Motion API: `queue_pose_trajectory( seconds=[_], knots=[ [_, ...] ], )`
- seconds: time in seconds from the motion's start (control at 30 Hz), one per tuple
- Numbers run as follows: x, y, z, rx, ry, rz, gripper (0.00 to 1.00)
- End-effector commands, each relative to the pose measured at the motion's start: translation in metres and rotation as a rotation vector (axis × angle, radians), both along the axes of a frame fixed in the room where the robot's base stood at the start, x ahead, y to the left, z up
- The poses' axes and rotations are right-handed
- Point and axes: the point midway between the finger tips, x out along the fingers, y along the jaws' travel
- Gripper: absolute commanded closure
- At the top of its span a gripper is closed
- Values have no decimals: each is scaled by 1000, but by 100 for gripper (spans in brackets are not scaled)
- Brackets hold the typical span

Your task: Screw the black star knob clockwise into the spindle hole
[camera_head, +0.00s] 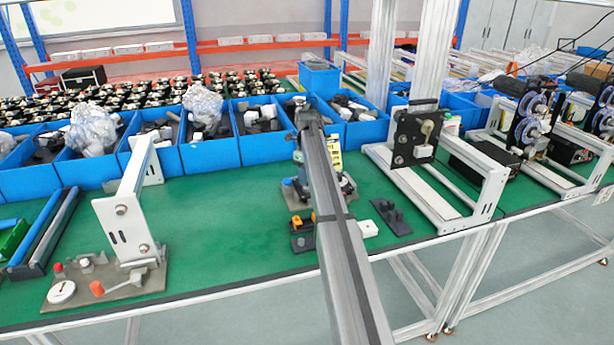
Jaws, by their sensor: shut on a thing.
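I cannot make out the black star knob or the spindle hole in the head view. A fixture (296,190) stands on the green bench at the centre, partly hidden by a long grey beam (340,240) rising from the bottom edge. To its right, a metal frame (485,195) carries a black plate with a pale roller (426,128). I cannot tell whether the spindle belongs to either one.
A row of blue bins (210,155) with parts lines the bench's back. A white upright frame on a grey base (120,292) stands at left. Small black blocks (390,215) lie near the centre. Coder units with reels (530,118) stand at right. Green bench top (215,235) is clear left of centre.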

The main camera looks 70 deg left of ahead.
Motion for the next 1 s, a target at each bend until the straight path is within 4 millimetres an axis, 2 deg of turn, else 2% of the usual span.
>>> queue_pose_trajectory(
  seconds=[0.3,0.6,0.63,0.87,1.0],
  knots=[
    [0,1,3,5,-1,-253,99],
    [1,2,3,6,-1,-275,99],
    [1,2,3,6,-1,-275,60],
    [0,1,2,3,0,-274,39],
    [0,1,1,2,-1,-274,39]
  ],
)
